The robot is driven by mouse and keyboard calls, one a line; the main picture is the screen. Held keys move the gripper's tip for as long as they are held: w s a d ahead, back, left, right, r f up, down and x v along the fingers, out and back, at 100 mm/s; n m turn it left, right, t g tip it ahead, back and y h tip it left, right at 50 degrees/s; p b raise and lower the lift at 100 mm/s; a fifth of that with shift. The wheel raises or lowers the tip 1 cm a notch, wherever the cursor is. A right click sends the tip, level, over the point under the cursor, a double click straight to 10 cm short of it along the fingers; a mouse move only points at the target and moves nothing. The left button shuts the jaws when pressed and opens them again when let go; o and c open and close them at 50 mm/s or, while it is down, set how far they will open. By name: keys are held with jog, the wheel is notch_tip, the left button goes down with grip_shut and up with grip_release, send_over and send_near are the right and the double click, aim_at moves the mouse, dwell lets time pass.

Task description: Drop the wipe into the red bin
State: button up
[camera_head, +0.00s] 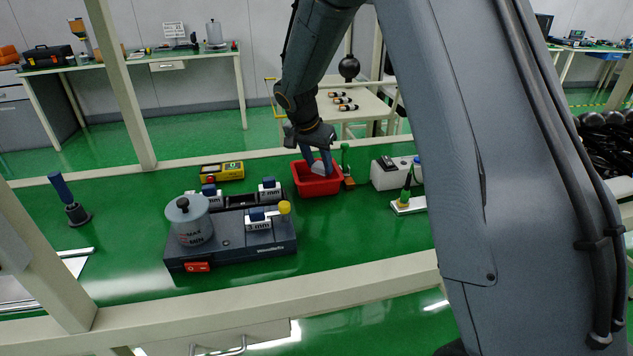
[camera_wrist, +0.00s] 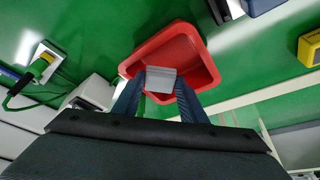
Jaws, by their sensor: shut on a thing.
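The red bin (camera_head: 303,183) stands on the green bench top, and it also shows in the wrist view (camera_wrist: 200,55). My gripper (camera_head: 321,163) is over the bin with its fingers pointing down. In the wrist view the fingers (camera_wrist: 160,92) are shut on a pale grey wipe (camera_wrist: 161,80). The wipe (camera_head: 318,168) shows against the bin's opening in the head view. I cannot tell whether its lower edge is below the rim or touches the inside of the bin.
A grey station (camera_head: 235,245) with a round pot (camera_head: 190,222) stands left of the bin. A yellow meter (camera_head: 222,171) lies behind it. A green-handled tool (camera_head: 346,165) stands close at the bin's right, with a white box (camera_head: 390,175) beyond.

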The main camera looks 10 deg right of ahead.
jog(key=shift+f, duration=0.1)
jog(key=o, duration=1.1)
jog(key=b+v, duration=0.1)
jog(key=v, duration=0.6)
jog(key=shift+r, duration=0.35)
jog(key=shift+s+a, duration=0.1)
jog(key=shift+s, duration=0.05)
jog(key=s+d+f+n+g+y, duration=0.1)
jog(key=s+f+n, duration=0.1)
jog(key=s, duration=0.9)
jog(key=s+d+f+n+g+y, duration=0.1)
jog(key=s+n, duration=0.3)
jog(key=s, duration=0.6)
jog(key=s+f+n+g+y, duration=0.1)
jog(key=s+f+n, duration=0.2)
jog(key=s, duration=0.8)
jog(key=shift+s+d+f, duration=0.3)
jog(key=shift+d+f, duration=0.05)
jog(key=shift+d, duration=0.05)
